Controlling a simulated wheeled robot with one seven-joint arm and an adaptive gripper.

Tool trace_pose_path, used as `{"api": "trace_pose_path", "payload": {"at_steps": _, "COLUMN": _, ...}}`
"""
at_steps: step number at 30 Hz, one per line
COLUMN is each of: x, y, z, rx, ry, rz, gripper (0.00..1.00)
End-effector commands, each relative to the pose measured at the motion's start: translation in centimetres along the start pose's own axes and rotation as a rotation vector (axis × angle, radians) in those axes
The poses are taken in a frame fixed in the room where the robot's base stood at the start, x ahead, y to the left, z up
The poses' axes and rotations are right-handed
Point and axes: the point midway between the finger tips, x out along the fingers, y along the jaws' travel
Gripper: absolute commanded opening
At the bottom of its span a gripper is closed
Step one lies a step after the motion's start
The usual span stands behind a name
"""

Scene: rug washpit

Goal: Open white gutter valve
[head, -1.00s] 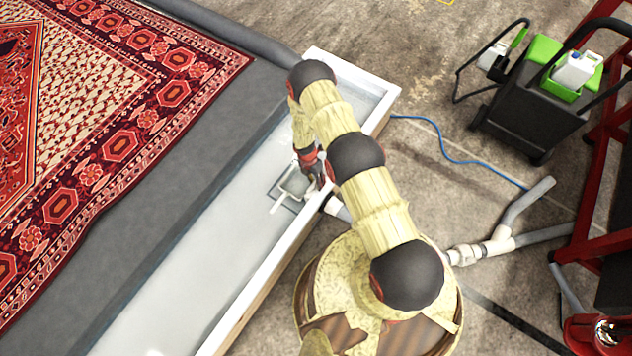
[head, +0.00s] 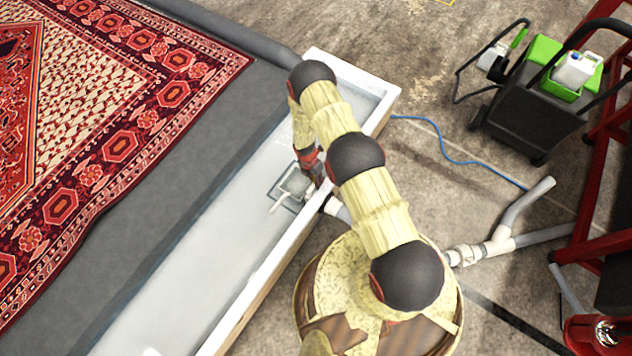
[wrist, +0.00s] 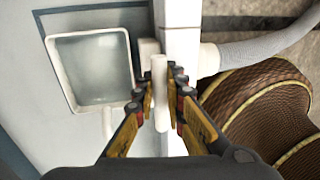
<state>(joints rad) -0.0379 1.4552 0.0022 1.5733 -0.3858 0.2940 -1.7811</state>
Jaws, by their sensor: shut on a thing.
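The white valve's upright lever (wrist: 160,85) stands between the fingers of my gripper (wrist: 161,92) in the wrist view, at the inner side of the gutter's white wall. My gripper is shut on this lever. In the head view my gripper (head: 317,176) is at the gutter wall beside the drain box, and my arm and fingers largely hide the valve. The square white drain box (wrist: 92,70) lies just left of the lever, apart from my fingers.
The long white gutter (head: 190,265) runs diagonally beside a patterned red rug (head: 130,110). A grey hose (wrist: 255,48) leaves the wall on the right. A black and green machine (head: 535,105), white pipes (head: 490,247) and a blue cable (head: 450,153) are on the floor.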

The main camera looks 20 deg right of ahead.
Motion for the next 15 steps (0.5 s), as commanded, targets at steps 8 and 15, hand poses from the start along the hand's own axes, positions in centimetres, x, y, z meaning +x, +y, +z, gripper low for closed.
{"api": "trace_pose_path", "payload": {"at_steps": 8, "x": 0.1, "y": -0.1, "z": -0.2, "rx": -0.001, "ry": 0.002, "rz": -0.003, "gripper": 0.0}}
{"api": "trace_pose_path", "payload": {"at_steps": 15, "x": -2.4, "y": -0.6, "z": -0.2, "rx": -0.001, "ry": 0.002, "rz": -0.002, "gripper": 0.0}}
